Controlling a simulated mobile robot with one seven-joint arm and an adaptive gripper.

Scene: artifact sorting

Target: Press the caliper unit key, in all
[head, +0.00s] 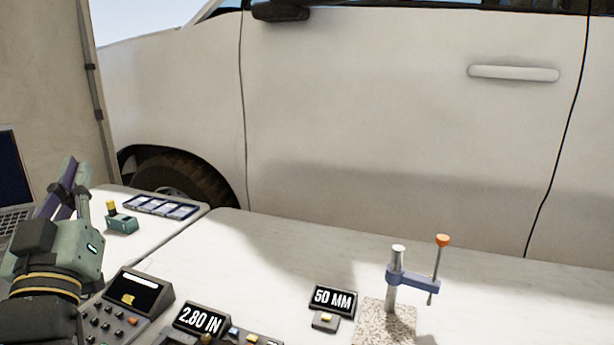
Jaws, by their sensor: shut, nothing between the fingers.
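A dark display reading "2.80 IN" (201,318) stands at the bottom of the head view. Small coloured keys (234,331), one blue and others yellowish, sit just right of and below it, partly cut off by the frame edge. I cannot tell which of them is the unit key. A second display reading "50 MM" (333,299) stands to its right, with a small block (325,320) with a yellow top in front. My gripper (70,178) is at the left, shut and empty, pointing up and away from the displays.
A dark console with round buttons (139,296) lies between my gripper and the "2.80 IN" display. A clamp stand with an orange knob (412,280) rises from a speckled base at right. A green device (121,222) and framed tray (160,206) lie behind. The white table's middle is clear.

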